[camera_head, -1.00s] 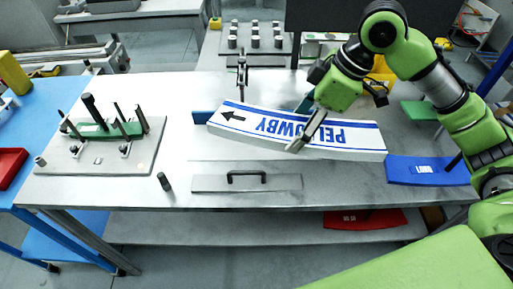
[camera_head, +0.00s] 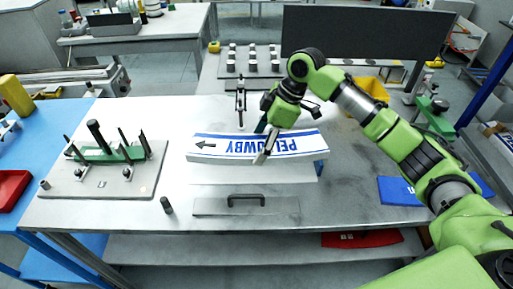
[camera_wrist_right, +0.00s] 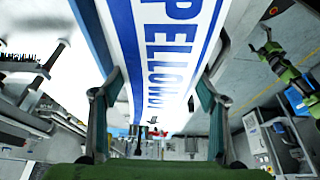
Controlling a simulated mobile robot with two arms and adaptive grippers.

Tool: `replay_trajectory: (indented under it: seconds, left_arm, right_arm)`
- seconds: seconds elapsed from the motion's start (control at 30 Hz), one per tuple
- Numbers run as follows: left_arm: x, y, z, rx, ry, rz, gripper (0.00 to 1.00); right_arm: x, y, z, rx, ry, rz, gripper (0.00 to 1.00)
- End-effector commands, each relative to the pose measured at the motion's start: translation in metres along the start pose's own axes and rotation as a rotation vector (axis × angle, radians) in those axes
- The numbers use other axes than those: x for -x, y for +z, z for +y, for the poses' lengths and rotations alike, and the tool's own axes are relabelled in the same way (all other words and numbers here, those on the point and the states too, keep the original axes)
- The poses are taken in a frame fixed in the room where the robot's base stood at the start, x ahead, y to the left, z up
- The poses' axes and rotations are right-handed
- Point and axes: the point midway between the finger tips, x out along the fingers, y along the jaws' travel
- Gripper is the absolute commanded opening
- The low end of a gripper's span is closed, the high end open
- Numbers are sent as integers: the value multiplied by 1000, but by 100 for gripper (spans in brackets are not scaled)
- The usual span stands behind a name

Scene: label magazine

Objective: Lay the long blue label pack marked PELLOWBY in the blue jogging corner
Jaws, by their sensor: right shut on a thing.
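The long PELLOWBY label pack (camera_head: 225,149) is white with blue edge stripes, blue lettering upside down in the head view and an arrow pointing left. My right gripper (camera_head: 265,152) is shut on it near its middle, and the pack spans between both fingers in the wrist view (camera_wrist_right: 155,85). The pack hides the rest, so I cannot tell whether the two touch.
A flat blue piece (camera_head: 397,191) lies at the table's right. A metal plate with a black handle (camera_head: 246,199) lies in front of the pack. A small dark peg (camera_head: 167,205) and a green fixture with upright posts (camera_head: 105,155) stand to the left. A thin post stands behind.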

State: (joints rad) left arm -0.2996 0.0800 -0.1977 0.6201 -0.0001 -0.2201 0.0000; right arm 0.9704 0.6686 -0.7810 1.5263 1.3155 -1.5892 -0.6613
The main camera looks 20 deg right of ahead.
Motion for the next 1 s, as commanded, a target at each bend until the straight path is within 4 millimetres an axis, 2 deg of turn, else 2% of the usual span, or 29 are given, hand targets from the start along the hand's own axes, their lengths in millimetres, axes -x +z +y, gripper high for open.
replay_trajectory:
  seconds: [0.27, 0.4, 0.5, 1.0]
  left_arm:
    - [8, -1, 4, -2, 5, 0, 86]
    - [21, -2, 4, -3, 5, 0, 86]
    - [24, -2, 3, -3, 4, -1, 86]
    - [22, -1, 0, -3, 1, -1, 86]
  right_arm:
    - [-20, -3, 12, 0, 0, 2, 21]
    - [-36, 5, 11, -1, -2, 1, 21]
    - [-43, 8, 12, 0, 1, 3, 21]
    - [-52, 11, 12, 1, 2, 4, 21]
